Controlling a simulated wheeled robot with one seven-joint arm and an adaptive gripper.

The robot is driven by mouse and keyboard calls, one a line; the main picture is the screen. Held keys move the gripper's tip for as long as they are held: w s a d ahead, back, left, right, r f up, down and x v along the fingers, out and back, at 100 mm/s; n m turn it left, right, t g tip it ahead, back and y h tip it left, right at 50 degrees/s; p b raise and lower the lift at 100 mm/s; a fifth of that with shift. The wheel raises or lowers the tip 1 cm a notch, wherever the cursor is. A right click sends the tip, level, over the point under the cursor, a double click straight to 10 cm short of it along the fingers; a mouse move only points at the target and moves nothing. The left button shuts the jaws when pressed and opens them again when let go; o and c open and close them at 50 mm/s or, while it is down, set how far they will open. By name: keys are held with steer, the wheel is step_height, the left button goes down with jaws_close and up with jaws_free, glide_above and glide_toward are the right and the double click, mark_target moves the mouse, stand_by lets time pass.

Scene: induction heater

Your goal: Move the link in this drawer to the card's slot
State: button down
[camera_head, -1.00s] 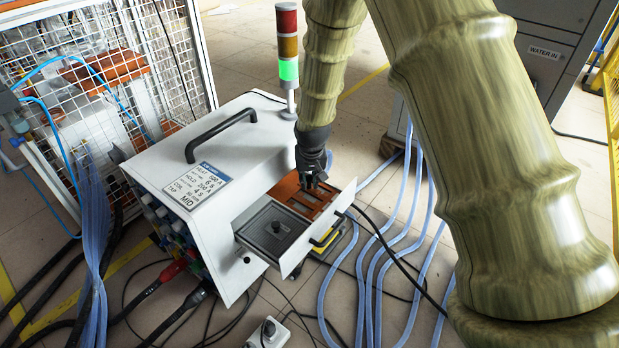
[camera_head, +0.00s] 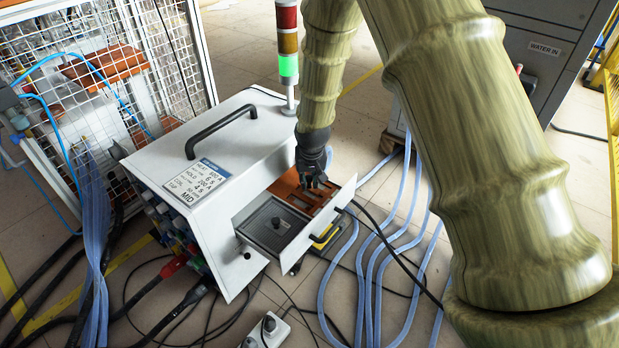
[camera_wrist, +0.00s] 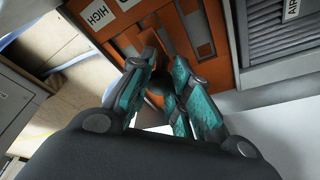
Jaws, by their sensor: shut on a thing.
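The open drawer (camera_head: 320,213) sticks out of the white heater cabinet. Its orange-brown terminal board (camera_head: 285,187) has several slots; a "HIGH" label (camera_wrist: 96,14) shows beside them in the wrist view. The card (camera_head: 198,180) on the cabinet reads TAP MID. My gripper (camera_head: 314,184) points down over the board. In the wrist view its teal-padded fingers (camera_wrist: 160,98) are closed on a small dark piece (camera_wrist: 156,97), apparently the link, mostly hidden between them. I cannot tell which slot it is at, or whether it is seated or above the board.
The drawer front has a black handle (camera_head: 324,237). Blue hoses (camera_head: 375,250) and black cables cross the floor.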

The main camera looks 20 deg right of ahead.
steer(key=shift+f, duration=0.2)
steer(key=shift+f, duration=0.55)
steer(key=shift+f+p, duration=0.45)
stand_by(0.6)
steer(key=c, duration=1.2)
jaws_free()
steer(key=shift+c, duration=0.2)
steer(key=o, duration=0.5)
steer(key=shift+r+p, duration=3.5)
